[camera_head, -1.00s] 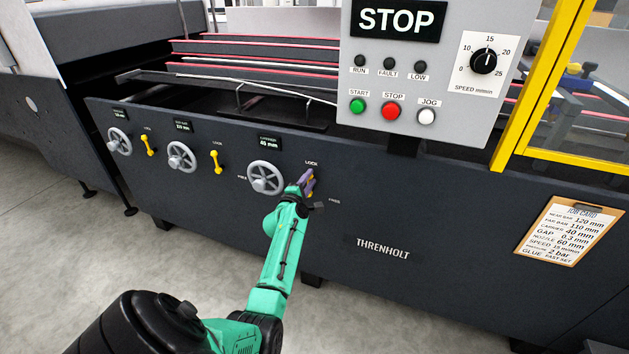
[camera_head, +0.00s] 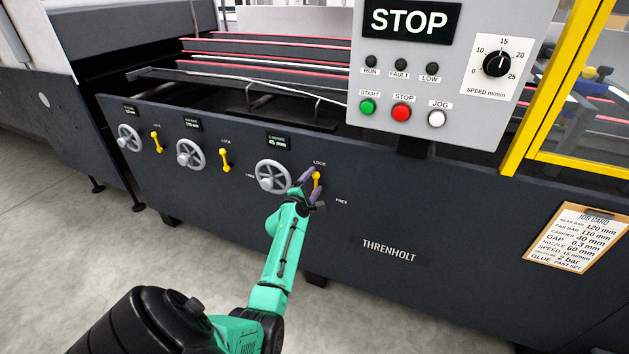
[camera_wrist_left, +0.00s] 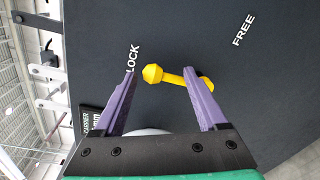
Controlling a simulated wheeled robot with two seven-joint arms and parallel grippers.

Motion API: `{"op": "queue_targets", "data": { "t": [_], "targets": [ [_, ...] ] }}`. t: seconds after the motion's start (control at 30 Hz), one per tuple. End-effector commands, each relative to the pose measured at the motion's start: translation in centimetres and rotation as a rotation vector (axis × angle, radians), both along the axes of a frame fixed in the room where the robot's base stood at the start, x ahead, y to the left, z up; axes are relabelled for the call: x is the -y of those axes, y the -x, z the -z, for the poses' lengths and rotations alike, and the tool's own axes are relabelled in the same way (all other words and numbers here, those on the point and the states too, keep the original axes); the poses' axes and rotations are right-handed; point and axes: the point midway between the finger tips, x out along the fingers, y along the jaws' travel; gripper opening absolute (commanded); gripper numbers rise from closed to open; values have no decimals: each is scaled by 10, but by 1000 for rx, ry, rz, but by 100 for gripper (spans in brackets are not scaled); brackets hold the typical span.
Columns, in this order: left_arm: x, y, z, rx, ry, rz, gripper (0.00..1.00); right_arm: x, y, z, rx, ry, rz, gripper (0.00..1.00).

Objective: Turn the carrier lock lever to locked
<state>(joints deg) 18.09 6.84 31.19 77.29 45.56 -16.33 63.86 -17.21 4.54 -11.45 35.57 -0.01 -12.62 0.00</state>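The yellow carrier lock lever (camera_head: 317,181) stands upright on the dark panel, its knob up under the LOCK label (camera_head: 319,163); the FREE label (camera_head: 341,202) is lower right. In the left wrist view the lever (camera_wrist_left: 172,78) has its knob on the LOCK side. My left gripper (camera_head: 313,184) is at the lever, open, with purple fingers apart. In the left wrist view the knob shows between the fingertips (camera_wrist_left: 159,74); the right-hand finger hides part of the shaft. I cannot tell whether it touches. My right gripper is not in view.
The carrier handwheel (camera_head: 273,177) is close left of my left gripper, below a small display (camera_head: 278,142). Two more handwheels and yellow levers (camera_head: 225,160) are farther left. The control box (camera_head: 405,120) overhangs above right. A job card (camera_head: 573,237) hangs at right.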

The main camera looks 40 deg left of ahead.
Motion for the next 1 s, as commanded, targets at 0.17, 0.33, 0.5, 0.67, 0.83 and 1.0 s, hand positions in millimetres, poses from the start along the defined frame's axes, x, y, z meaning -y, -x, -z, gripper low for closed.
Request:
{"op": "queue_targets", "data": {
  "t": [0.17, 0.33, 0.5, 0.67, 0.83, 1.0],
  "targets": [
    [-2, 0, -2, 4, -5, -3, 76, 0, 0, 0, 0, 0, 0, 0],
    [-1, 0, -4, 6, -6, -3, 76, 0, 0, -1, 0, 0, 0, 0],
    [5, 13, -6, 5, -5, -2, 76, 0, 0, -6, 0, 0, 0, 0],
    [18, 51, -8, 2, -4, -2, 76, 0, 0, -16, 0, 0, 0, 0],
    [34, 100, -9, 0, -5, -4, 76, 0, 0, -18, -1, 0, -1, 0],
    [46, 130, -11, 1, -5, -4, 76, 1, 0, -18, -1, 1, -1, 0]
  ]
}}
